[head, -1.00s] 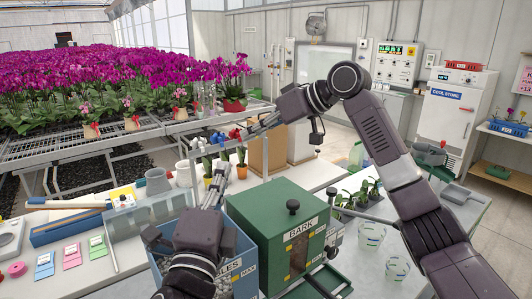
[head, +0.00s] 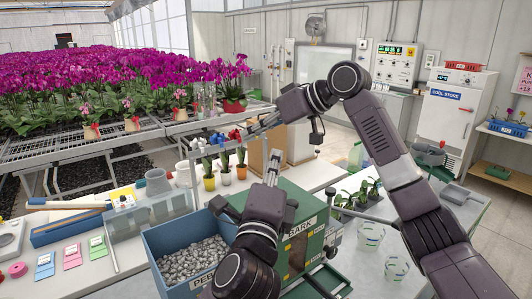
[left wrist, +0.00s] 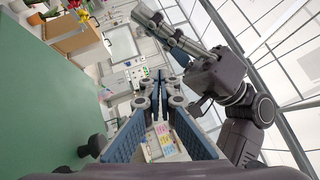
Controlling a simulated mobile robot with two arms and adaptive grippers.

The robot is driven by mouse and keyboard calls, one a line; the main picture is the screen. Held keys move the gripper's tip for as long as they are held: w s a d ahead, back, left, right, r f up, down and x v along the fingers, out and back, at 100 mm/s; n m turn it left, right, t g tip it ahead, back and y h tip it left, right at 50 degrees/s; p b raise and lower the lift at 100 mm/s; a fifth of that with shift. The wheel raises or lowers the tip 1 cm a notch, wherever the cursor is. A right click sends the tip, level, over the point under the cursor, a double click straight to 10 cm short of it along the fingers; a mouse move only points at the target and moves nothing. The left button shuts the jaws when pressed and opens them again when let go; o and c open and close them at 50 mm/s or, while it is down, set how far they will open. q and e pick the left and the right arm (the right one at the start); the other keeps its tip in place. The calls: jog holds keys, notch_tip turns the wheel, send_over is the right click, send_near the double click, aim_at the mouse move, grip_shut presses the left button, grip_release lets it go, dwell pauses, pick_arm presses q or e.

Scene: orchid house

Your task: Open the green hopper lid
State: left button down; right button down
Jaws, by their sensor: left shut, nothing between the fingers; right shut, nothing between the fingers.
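The green hopper (head: 322,236), labelled BARK, stands on the bench. Its flat green lid (head: 305,200) looks closed. My left gripper (head: 272,165) is shut and empty, and its arm crosses in front of the lid's left part in the head view. The black lid knob is hidden there. In the left wrist view the green lid surface (left wrist: 55,110) fills the left side, with a black knob (left wrist: 97,146) at its edge, left of the left gripper's shut fingers (left wrist: 160,85). My right gripper (head: 248,131) is shut and empty, above the bench's back edge.
A blue bin (head: 180,232) of grey pebbles stands left of the hopper. Small potted plants (head: 225,177) stand behind it. A tray of seedlings (head: 362,198) and clear cups (head: 370,235) are on the right. My right arm spans the space right of the hopper.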

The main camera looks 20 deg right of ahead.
pick_arm(q)
jog(key=w, duration=0.1)
jog(key=w+a, duration=0.1)
jog(key=r, duration=0.1)
jog(key=shift+w+a, duration=0.25)
jog(key=shift+w, duration=0.15)
pick_arm(e)
jog(key=shift+a, duration=0.2)
pick_arm(q)
jog(key=shift+s+d, duration=0.1)
jog(key=shift+d, duration=0.05)
pick_arm(e)
jog(key=shift+d, duration=0.15)
jog(key=c, duration=2.7)
grip_release()
jog(key=o, duration=1)
jog(key=shift+c, duration=0.2)
